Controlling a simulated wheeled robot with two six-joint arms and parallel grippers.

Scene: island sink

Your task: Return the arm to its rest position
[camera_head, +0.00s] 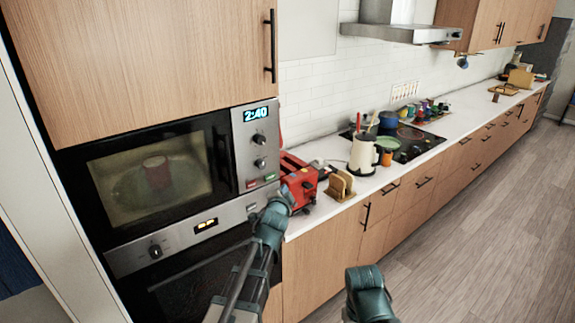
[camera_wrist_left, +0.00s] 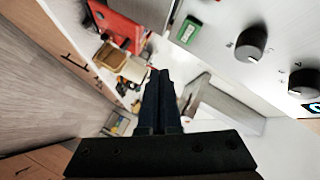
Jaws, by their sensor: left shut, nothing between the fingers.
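My left gripper (camera_head: 283,196) is raised in front of the right side of the microwave's control panel (camera_head: 257,143). It is shut and empty, and its closed fingers (camera_wrist_left: 159,88) show in the left wrist view. Its fingertips are close to the green and red buttons in the head view; I cannot tell whether they touch anything. Part of my right arm (camera_head: 369,295) shows at the bottom of the head view, but its fingers cannot be made out.
The microwave (camera_head: 150,180) is closed, with a reddish item inside. An oven (camera_head: 215,285) is below it. The wooden floor (camera_head: 500,220) is clear.

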